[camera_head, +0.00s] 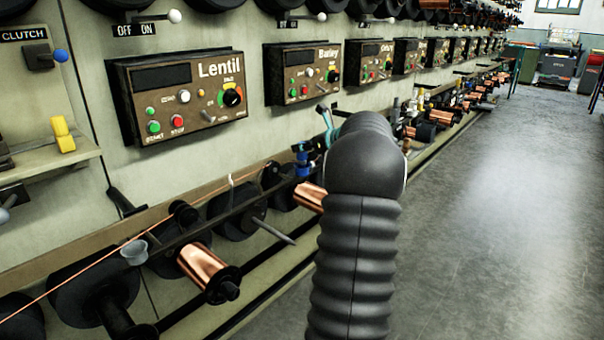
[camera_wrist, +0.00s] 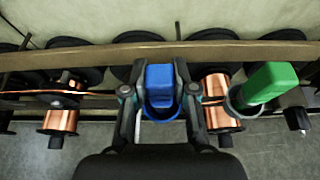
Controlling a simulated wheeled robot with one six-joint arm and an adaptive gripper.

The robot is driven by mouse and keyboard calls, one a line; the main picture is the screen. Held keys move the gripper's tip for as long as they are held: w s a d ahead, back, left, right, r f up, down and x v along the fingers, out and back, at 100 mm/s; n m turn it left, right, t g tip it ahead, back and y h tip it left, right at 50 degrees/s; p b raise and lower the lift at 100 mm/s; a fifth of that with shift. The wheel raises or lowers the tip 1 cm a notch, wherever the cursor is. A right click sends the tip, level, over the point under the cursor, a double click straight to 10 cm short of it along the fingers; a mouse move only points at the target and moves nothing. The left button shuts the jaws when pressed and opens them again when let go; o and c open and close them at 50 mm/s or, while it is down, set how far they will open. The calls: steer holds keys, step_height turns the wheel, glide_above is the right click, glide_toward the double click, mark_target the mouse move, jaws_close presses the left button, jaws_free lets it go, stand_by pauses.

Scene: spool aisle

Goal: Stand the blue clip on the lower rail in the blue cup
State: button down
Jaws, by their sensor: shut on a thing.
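The blue clip (camera_wrist: 159,76) is between the two fingers of my gripper (camera_wrist: 159,92), which is shut on it, in the middle of the wrist view. The rim of the blue cup (camera_wrist: 161,117) shows as a ring just below the clip, between the fingers. The clip overlaps the ring from above; I cannot tell how deep it sits or whether it touches the cup's bottom. In the head view my arm hides most of the gripper, and small blue parts (camera_head: 302,158) show just left of it.
A green clip (camera_wrist: 270,86) stands in a grey cup (camera_wrist: 239,101) close to the right finger. Copper spools (camera_wrist: 216,112) line the rail on both sides. An empty-looking grey cup (camera_head: 134,251) is at lower left. A yellow clip (camera_head: 62,134) sits on the left shelf. The floor (camera_head: 490,220) is clear.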

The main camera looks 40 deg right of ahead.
steer(key=c, duration=0.8)
jaws_free()
steer(key=shift+c, duration=0.2)
steer(key=shift+s, duration=0.1)
steer(key=v, duration=1.1)
steer(key=shift+s+r, duration=0.2)
steer(key=shift+s, duration=0.15)
